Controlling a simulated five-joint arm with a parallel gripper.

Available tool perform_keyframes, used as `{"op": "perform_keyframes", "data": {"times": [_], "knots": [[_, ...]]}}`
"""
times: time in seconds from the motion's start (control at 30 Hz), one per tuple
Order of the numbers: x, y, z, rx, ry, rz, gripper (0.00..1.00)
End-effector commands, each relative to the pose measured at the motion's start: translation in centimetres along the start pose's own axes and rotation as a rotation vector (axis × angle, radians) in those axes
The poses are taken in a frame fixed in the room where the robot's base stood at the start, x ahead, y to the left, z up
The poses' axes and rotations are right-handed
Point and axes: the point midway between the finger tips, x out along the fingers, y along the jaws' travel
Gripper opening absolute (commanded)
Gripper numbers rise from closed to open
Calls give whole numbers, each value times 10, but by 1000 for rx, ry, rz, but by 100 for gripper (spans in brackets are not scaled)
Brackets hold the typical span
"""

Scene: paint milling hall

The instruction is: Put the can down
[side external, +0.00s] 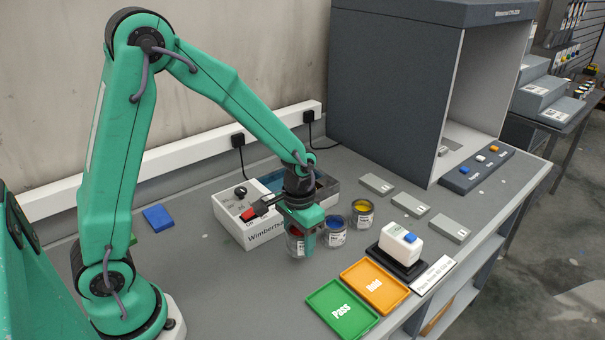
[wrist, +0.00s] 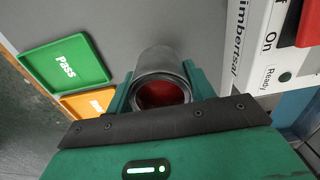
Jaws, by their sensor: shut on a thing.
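My gripper (side external: 308,232) points down and is shut on a metal can (side external: 295,244) with red paint inside. In the wrist view the same can (wrist: 162,64) sits between the two green fingers of my gripper (wrist: 161,85), its open top facing the camera. A finger hides part of the can in the side view. I cannot tell whether its base touches the bench. A can of blue paint (side external: 335,237) and a can of yellow paint (side external: 362,219) stand just to its right.
A green Pass tray (side external: 324,296) and an orange tray (side external: 359,276) lie at the front; both show in the wrist view. A white device (side external: 400,241) on a dark base stands right. A white Wimbersal box (side external: 262,230) stands close behind the can. Grey plates (side external: 411,208) lie before the booth.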

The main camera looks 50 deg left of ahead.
Motion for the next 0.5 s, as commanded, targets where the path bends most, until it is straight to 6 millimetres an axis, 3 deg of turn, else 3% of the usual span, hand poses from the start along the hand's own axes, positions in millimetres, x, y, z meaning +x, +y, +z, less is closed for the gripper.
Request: {"op": "perform_keyframes", "data": {"times": [0.27,0.5], "knots": [[5,-1,0,0,-1,0,26],[29,0,0,0,-3,0,26]]}}
